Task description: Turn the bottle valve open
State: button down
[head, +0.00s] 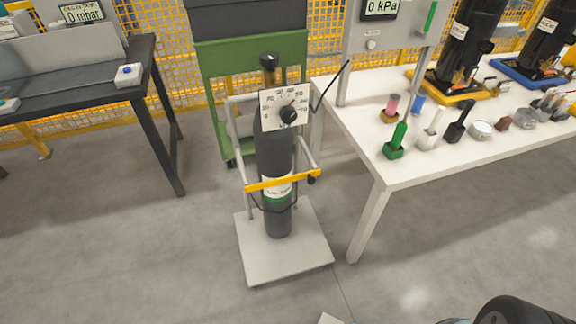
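A dark grey gas bottle (272,160) with a white label and a green band stands upright on a pale wheeled trolley (252,255), near the middle of the head view. On top of the bottle is a black round knob (268,60) on a brass-coloured neck. In front of the bottle's upper part is a pale scale plate (270,103) with numbers, a red pointer and a black knob (288,115). I cannot tell how far either knob is turned. My gripper is not in view. A dark rounded part, probably of my arm, shows at the lower right corner.
A yellow bar (281,184) crosses the bottle. A white table (455,168) with several small fittings and dark cylinders stands at the right. A dark table (75,95) is at the left. A green frame (215,110) stands behind. The floor in front is clear.

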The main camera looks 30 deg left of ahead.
aim_at(269, 60)
jog(key=u, duration=1.65)
jog(key=k, duration=0.8)
jog(key=i, duration=0.8)
jog(key=z, duration=0.1)
